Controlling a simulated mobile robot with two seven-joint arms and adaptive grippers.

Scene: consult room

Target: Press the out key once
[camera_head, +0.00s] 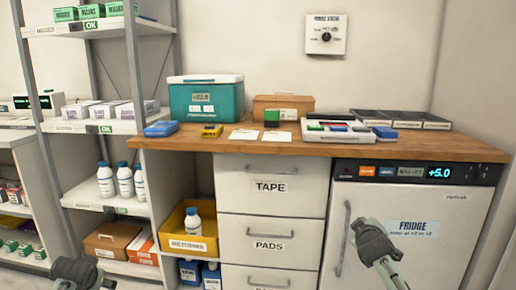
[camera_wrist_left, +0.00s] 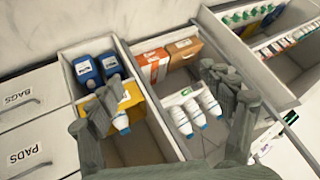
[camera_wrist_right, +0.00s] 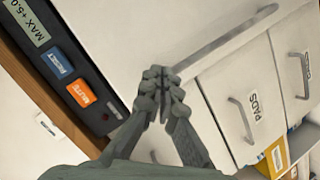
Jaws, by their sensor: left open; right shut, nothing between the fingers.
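I cannot read the word "out" on any key in these views. The fridge panel (camera_head: 415,172) carries an orange key and a blue key beside a lit +5.0 display. In the right wrist view the orange key reads MUTE (camera_wrist_right: 81,92) and the blue one RESET (camera_wrist_right: 57,61). A small yellow device (camera_head: 211,131) lies on the counter; its markings are too small to read. My right gripper (camera_head: 372,238) is shut and empty in front of the fridge door, below the panel. My left gripper (camera_head: 76,270) is open and empty, low at the left, in front of the shelves.
The wooden counter (camera_head: 330,149) holds a teal cool box (camera_head: 206,112), a brown box and a tray of small items. A dial unit (camera_head: 326,35) is on the wall. The fridge handle (camera_head: 343,238) and drawer handles stick out. Open shelves (camera_head: 110,127) stand at the left.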

